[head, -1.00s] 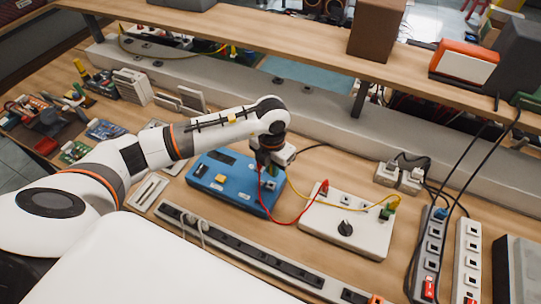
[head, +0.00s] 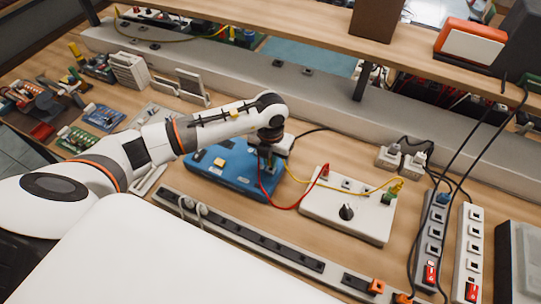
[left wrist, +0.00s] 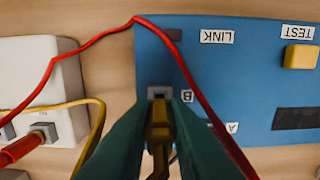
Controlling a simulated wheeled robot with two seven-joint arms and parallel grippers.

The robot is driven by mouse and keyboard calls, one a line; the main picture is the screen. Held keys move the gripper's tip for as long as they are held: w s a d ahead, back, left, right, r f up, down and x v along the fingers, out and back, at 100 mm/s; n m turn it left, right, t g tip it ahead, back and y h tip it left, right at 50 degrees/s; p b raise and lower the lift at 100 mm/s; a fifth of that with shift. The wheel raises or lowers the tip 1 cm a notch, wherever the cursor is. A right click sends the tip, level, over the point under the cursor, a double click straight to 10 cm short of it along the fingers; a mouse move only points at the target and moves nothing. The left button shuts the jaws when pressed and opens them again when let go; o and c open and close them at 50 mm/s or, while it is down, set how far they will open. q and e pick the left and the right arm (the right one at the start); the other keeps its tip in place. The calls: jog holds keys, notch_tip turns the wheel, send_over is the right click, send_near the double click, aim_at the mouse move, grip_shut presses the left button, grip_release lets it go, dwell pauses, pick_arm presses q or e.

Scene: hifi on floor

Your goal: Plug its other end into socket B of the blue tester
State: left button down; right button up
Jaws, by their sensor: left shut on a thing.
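The blue tester (head: 222,172) lies on the bench in the head view. In the left wrist view the blue tester (left wrist: 235,60) shows upside-down labels LINK, TEST, B and A, and a yellow button (left wrist: 299,57). Socket B (left wrist: 160,91) is a grey-framed opening beside label B. My left gripper (left wrist: 157,125) is shut on a yellow plug (left wrist: 158,112), right at socket B; I cannot tell whether its tip is inside. In the head view my left gripper (head: 268,158) is over the tester's right end. The yellow cable (head: 300,181) runs to the white box (head: 338,225). My right gripper is not in view.
A red cable (left wrist: 190,70) crosses over the tester close to my fingers and leads towards a red plug (head: 324,171) on the white box. A dark power strip (head: 245,234) lies in front of the tester. A shelf (head: 300,38) overhangs the bench behind.

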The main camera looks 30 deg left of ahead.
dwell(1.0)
pick_arm(q)
jog(key=shift+f+b, duration=0.8)
jog(key=shift+f, duration=0.05)
dwell(0.7)
jog(key=shift+f+b, duration=0.25)
jog(key=shift+b, duration=0.15)
dwell(2.3)
jog(key=c, duration=1.3)
grip_release()
notch_tip(320, 180, up, 11)
jog(key=shift+r+b, duration=0.15)
jog(key=shift+b, duration=1)
jog(key=shift+r, duration=0.55)
jog(key=shift+r+p, duration=1.6)
jog(key=shift+r, duration=0.75)
